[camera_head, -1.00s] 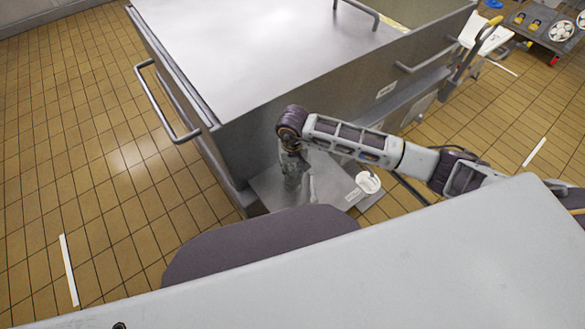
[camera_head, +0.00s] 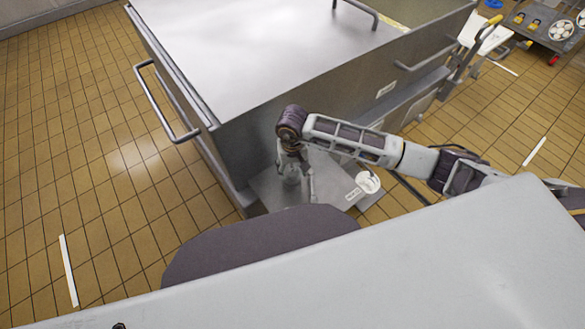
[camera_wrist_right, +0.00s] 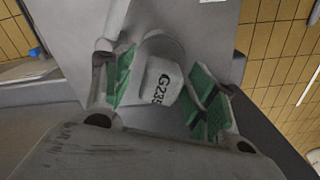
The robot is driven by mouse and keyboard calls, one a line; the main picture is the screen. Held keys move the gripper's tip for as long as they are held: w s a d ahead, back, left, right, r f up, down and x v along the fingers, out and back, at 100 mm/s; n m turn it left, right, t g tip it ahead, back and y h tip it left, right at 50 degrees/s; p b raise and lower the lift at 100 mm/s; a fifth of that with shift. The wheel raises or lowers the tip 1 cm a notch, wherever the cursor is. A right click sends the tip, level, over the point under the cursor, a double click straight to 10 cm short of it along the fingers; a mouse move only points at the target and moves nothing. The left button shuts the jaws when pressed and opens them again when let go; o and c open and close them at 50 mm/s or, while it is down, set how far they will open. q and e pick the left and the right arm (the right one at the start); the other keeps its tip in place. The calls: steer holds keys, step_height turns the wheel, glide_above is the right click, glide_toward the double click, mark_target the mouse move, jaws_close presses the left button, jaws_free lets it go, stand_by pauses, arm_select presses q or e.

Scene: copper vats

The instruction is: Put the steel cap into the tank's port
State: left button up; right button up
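A light grey steel piece marked "G235", which looks like the cap (camera_wrist_right: 160,88), sits between the green-padded fingers of my right gripper (camera_wrist_right: 165,80) in the right wrist view. Gaps show between the pads and the piece, so the gripper is open around it. In the head view my right gripper (camera_head: 298,180) points down over a low steel plate (camera_head: 262,190) at the tank's foot; the cap is hard to make out there. The large steel tank (camera_head: 255,140) stands behind. A round white fitting (camera_head: 368,181), possibly the port, is right of the gripper. My left gripper is out of view.
Handles (camera_head: 152,100) stick out from the tank's left side and front. A cart (camera_head: 545,25) with yellow items stands at the far right. A yellow-handled item (camera_head: 488,35) is near the tank's right end. The tiled floor at left is clear.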

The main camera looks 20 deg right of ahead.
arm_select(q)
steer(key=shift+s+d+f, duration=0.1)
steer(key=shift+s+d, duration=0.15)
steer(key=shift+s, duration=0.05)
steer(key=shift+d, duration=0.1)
arm_select(e)
steer(key=shift+d+r, duration=0.1)
steer(key=shift+r, duration=3.85)
